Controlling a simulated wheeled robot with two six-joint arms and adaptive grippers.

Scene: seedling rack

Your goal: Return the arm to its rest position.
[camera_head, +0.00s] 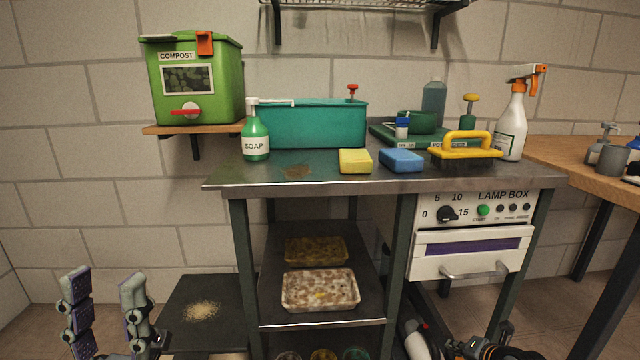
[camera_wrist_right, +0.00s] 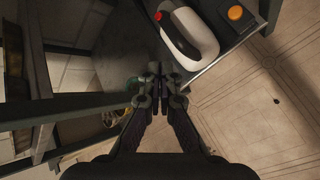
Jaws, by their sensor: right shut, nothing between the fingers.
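My left gripper (camera_head: 105,295) is at the lower left of the head view, its two fingers upright, spread apart and empty. My right gripper (camera_head: 490,348) is only partly seen at the bottom edge of the head view, low in front of the bench on the lamp box side. In the right wrist view my right gripper (camera_wrist_right: 158,75) has its fingertips together with nothing between them. A white rounded object with a dark top (camera_wrist_right: 190,35) lies just beyond the fingertips; I cannot tell whether they touch.
The lamp box (camera_head: 470,250) hangs below.

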